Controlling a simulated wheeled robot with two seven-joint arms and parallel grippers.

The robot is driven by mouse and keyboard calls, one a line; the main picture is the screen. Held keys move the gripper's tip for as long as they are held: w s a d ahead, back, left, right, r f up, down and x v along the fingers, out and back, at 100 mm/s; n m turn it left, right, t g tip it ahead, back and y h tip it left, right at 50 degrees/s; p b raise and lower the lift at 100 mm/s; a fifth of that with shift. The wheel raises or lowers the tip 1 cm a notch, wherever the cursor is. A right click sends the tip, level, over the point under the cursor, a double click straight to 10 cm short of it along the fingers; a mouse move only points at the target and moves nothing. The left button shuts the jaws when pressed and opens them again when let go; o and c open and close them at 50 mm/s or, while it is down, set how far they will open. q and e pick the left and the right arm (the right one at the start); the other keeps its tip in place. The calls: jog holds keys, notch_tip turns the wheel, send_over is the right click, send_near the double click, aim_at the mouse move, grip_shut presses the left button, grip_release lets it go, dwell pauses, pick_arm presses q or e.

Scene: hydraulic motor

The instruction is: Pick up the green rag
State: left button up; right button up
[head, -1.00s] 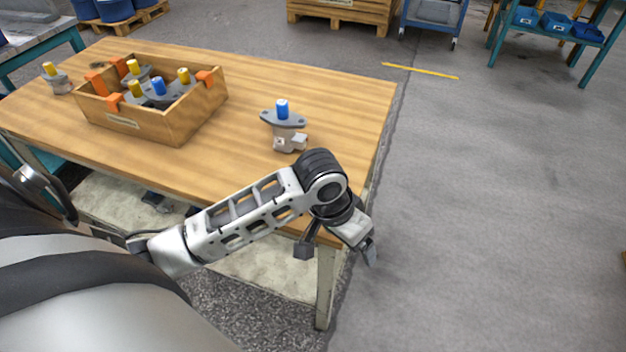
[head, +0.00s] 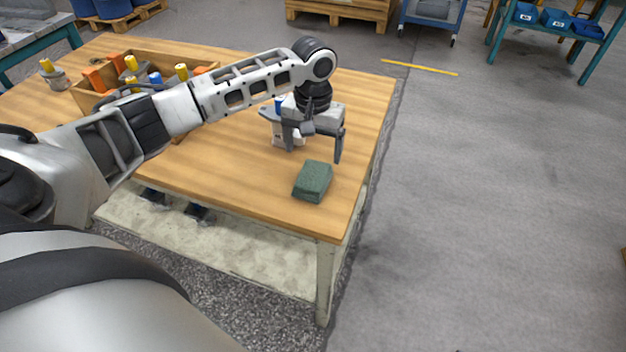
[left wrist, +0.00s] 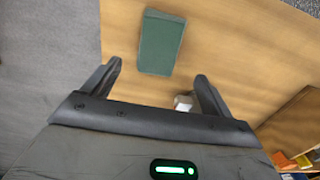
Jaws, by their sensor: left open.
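The green rag (head: 313,181) is a folded dark green block lying on the wooden table near its right front corner. It also shows in the left wrist view (left wrist: 161,43), beyond the fingertips and roughly between them. My left gripper (head: 315,148) is open and empty, above the table and just behind the rag in the head view. Its two fingers (left wrist: 158,78) stand wide apart in the left wrist view and do not touch the rag. My right gripper is not in view.
A motor part with a blue cap (head: 280,101) stands partly hidden behind my left gripper. A wooden box (head: 88,99) with capped parts is at the back left, partly covered by my arm. Another yellow-capped part (head: 53,76) stands at far left. The table (head: 225,180) is clear left of the rag.

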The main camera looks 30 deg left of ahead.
aim_at(313, 175)
pick_arm(q)
notch_tip(313, 175, down, 3)
jog(key=shift+r, duration=0.1)
jog(key=f, duration=0.5)
jog(key=shift+s+d+f, duration=0.15)
jog(key=shift+s+d, duration=0.1)
jog(key=shift+s, duration=0.1)
jog(key=c, duration=1.1)
